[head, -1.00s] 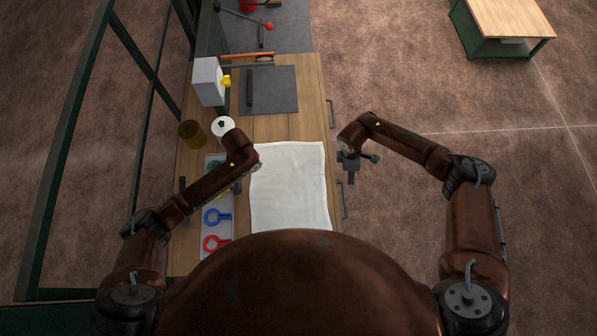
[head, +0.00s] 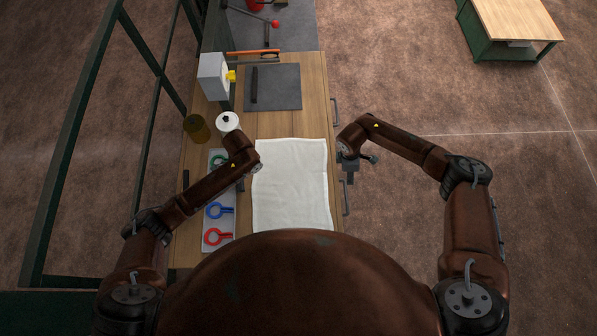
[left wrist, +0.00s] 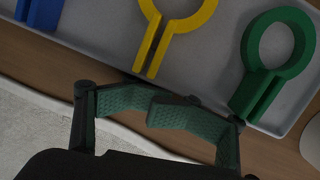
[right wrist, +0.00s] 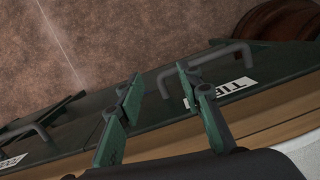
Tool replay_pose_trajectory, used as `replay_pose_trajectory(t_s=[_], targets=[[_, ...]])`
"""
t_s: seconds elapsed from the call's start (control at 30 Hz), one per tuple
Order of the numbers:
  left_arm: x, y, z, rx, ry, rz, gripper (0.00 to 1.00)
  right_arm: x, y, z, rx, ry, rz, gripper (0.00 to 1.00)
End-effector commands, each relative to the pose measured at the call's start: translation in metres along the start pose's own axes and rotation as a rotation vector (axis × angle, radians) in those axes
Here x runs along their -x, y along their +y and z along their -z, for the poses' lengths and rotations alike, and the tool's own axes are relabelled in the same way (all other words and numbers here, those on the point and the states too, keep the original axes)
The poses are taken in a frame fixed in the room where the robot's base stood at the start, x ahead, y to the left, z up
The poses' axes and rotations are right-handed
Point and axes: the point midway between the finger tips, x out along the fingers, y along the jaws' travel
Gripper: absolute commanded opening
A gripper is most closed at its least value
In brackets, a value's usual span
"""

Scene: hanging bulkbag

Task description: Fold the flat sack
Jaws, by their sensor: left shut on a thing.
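The flat white sack (head: 291,190) lies spread on the wooden bench, its near end hidden behind my body. Its pale edge also shows in the left wrist view (left wrist: 40,130) and at the lower right of the right wrist view (right wrist: 304,150). My left gripper (left wrist: 150,108) is at the sack's left edge, its green pads close together. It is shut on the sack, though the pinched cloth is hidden. My right gripper (right wrist: 158,82) is open and empty, its fingers well apart. In the head view it hangs beyond the bench's right edge (head: 350,172), apart from the sack.
A grey tray (head: 228,240) with blue (head: 220,211), red (head: 217,237), yellow (left wrist: 178,35) and green (left wrist: 272,55) ring-shaped tools lies left of the sack. A white roll (head: 228,122) and dark mat (head: 280,87) are farther back. Drawer handles (right wrist: 218,55) stick out near my right gripper.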

Motion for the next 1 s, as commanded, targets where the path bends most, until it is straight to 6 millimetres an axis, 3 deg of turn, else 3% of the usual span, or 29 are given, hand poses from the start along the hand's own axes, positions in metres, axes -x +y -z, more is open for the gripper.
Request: replay_pose_trajectory(t_s=[0.03,0.37,1.0], targets=[[-0.006,-0.005,-0.034,0.036,-0.063,-0.006,0.33,-0.001,0.0,0.001,0.002,-0.001,0.0,0.33],[-0.006,-0.004,-0.029,0.035,-0.048,-0.008,0.35,0.001,0.002,0.004,0.003,0.002,-0.003,0.33],[-0.007,-0.004,-0.022,0.023,-0.047,-0.011,0.13,0.0,0.001,-0.001,-0.008,0.007,-0.002,0.11]])
